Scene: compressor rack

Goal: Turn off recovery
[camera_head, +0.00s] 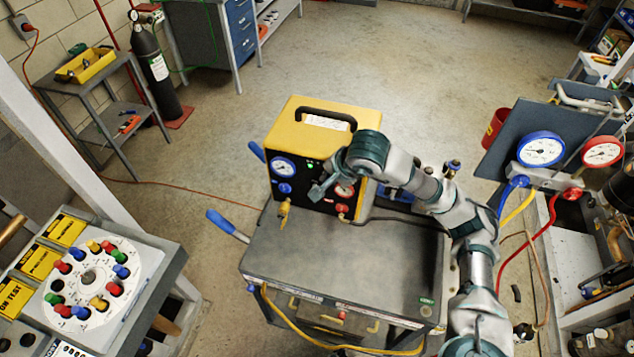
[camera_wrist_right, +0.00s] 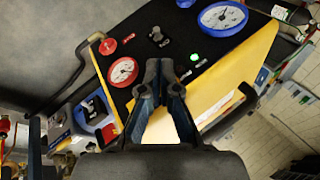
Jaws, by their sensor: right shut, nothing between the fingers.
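The recovery machine is a yellow box (camera_head: 308,112) with a black front panel, standing on a grey cart. Its panel has a blue gauge (camera_head: 284,168), a red gauge (camera_wrist_right: 123,71), a lit green lamp (camera_wrist_right: 195,57) and small black switches (camera_wrist_right: 157,36). A red knob (camera_wrist_right: 107,46) sits near the panel edge. My right gripper (camera_head: 318,191) is shut and empty in front of the panel, between the two gauges. In the right wrist view its fingertips (camera_wrist_right: 163,72) appear just below the switches; whether they touch the panel I cannot tell. My left gripper is not in view.
The cart top (camera_head: 340,260) is clear, with a blue handle (camera_head: 227,224) at its left. A gauge manifold (camera_head: 541,150) with coloured hoses hangs at the right. A dial board with coloured knobs (camera_head: 88,278) stands at lower left. Open floor lies behind.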

